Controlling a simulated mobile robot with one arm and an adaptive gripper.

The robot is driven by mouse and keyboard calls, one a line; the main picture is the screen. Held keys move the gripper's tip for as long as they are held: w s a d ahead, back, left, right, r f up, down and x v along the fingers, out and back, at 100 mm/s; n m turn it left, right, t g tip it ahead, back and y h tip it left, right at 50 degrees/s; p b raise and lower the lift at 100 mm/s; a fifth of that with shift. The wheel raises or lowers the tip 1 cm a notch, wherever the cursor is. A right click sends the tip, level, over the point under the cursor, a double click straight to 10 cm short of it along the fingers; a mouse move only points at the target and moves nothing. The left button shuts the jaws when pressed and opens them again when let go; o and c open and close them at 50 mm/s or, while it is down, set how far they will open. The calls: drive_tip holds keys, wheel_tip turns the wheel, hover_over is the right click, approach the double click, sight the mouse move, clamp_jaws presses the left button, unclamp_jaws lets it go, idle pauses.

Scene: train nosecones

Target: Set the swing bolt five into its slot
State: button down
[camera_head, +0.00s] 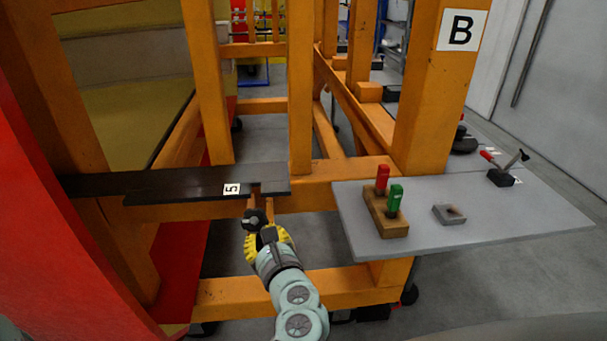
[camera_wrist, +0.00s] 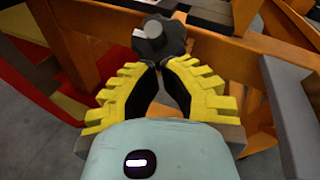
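The swing bolt's dark grey lobed knob (camera_head: 255,219) shows just below and in front of a black plate (camera_head: 165,188) labelled 5 (camera_head: 232,189). The slot (camera_head: 254,189) is a small notch in the plate's front edge, right of the label. My gripper (camera_head: 262,232), with yellow ridged fingers, is closed around the knob from the near side. In the wrist view the fingertips (camera_wrist: 160,68) come together at the knob (camera_wrist: 161,40), and a lighter stub sticks out on its upper left. The bolt's shank and its exact place relative to the slot are hard to make out.
Orange frame posts (camera_head: 427,90) and beams surround the plate. A grey shelf (camera_head: 490,220) at right carries a wooden block (camera_head: 384,218) with red and green handles, a small metal piece (camera_head: 449,214) and a toggle clamp (camera_head: 503,172). A red panel (camera_head: 70,220) stands at left.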

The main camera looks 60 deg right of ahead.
sight(257, 214)
drive_tip(key=shift+g+y, duration=0.6)
drive_tip(key=shift+g, duration=0.1)
drive_tip(key=r+p, duration=0.1)
drive_tip(key=p, duration=0.1)
drive_tip(key=w+d+r+p, duration=0.1)
drive_tip(key=p, duration=0.2)
drive_tip(key=r+p, duration=0.1)
drive_tip(key=p, duration=0.1)
drive_tip(key=shift+w+d+r, duration=0.2)
drive_tip(key=shift+w+r, duration=0.1)
drive_tip(key=w+d+r+g+y+p, duration=0.1)
drive_tip(key=d+p, duration=0.1)
drive_tip(key=p, duration=0.5)
drive_tip(key=shift+w+r+m, duration=0.3)
drive_tip(key=shift+r+m, duration=0.1)
drive_tip(key=p, duration=0.1)
drive_tip(key=w+d+g+y+p, duration=0.1)
drive_tip(key=p, duration=0.1)
drive_tip(key=shift+w+d+r, duration=0.1)
drive_tip(key=shift+d+r, duration=0.05)
drive_tip(key=shift+r, duration=0.2)
drive_tip(key=shift+m+g+y, duration=0.4)
drive_tip(key=shift+g+y, duration=0.1)
drive_tip(key=shift+g, duration=0.2)
drive_tip(key=shift+w+d+r+p, duration=0.25)
drive_tip(key=shift+w+d+p, duration=0.4)
drive_tip(key=shift+d+p, duration=0.15)
drive_tip(key=shift+w+d+r+p, duration=0.25)
drive_tip(key=shift+w+d+p, duration=0.4)
drive_tip(key=shift+d, duration=0.35)
